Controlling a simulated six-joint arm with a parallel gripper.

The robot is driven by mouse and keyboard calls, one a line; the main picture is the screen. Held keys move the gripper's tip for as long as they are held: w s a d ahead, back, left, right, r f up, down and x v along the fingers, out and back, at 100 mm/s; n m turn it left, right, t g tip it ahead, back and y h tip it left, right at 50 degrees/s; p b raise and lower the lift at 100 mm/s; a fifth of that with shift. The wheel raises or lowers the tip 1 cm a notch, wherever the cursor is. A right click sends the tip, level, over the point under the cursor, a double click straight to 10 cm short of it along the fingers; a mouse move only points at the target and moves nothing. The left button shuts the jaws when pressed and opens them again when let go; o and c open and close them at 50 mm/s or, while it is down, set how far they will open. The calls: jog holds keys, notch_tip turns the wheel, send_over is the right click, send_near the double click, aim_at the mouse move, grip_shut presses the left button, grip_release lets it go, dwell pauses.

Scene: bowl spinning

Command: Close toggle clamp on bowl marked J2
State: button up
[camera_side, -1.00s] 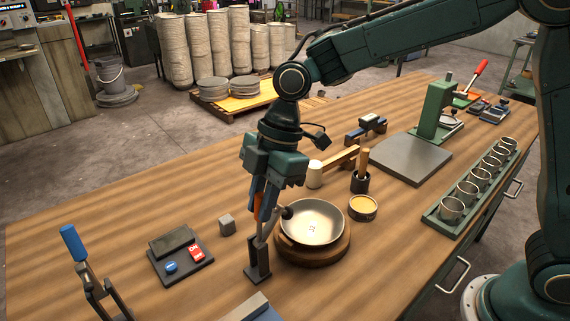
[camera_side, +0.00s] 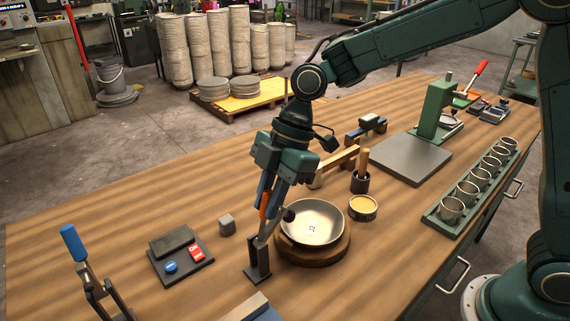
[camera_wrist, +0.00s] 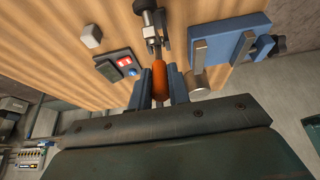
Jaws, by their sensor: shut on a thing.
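The metal bowl (camera_side: 318,232) sits on a round wooden block (camera_side: 330,254), with a small dark mark inside that is too small to read surely. The toggle clamp (camera_side: 257,270) stands at the bowl's left side on a dark upright base. Its black tip (camera_side: 288,214) is at the bowl's left rim; I cannot tell whether it touches. My gripper (camera_side: 268,203) is shut on the clamp's orange handle (camera_side: 264,212), leaning left of the bowl. In the wrist view the orange handle (camera_wrist: 160,88) lies between my two fingers; the bowl is not seen there.
A button panel (camera_side: 182,262) and a small grey cube (camera_side: 227,228) lie to the left. A wooden-handled mallet (camera_side: 338,162), a dark holder (camera_side: 360,183) and a tin (camera_side: 362,208) stand behind the bowl. A rack of metal cups (camera_side: 470,188) is at right.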

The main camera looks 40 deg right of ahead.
aim_at(290, 212)
jog(key=shift+d+f+y, duration=0.2)
jog(key=shift+d+y, duration=0.2)
jog(key=shift+d, duration=0.25)
jog(key=shift+d+f+y, duration=0.35)
jog(key=shift+d+y, duration=0.05)
jog(key=shift+d, duration=0.2)
dwell(0.3)
jog(key=shift+d+f+y, duration=0.4)
jog(key=shift+d+y, duration=0.1)
jog(key=shift+d+f+y, duration=0.45)
jog(key=shift+d+y, duration=0.05)
jog(key=shift+d, duration=0.1)
dwell(0.5)
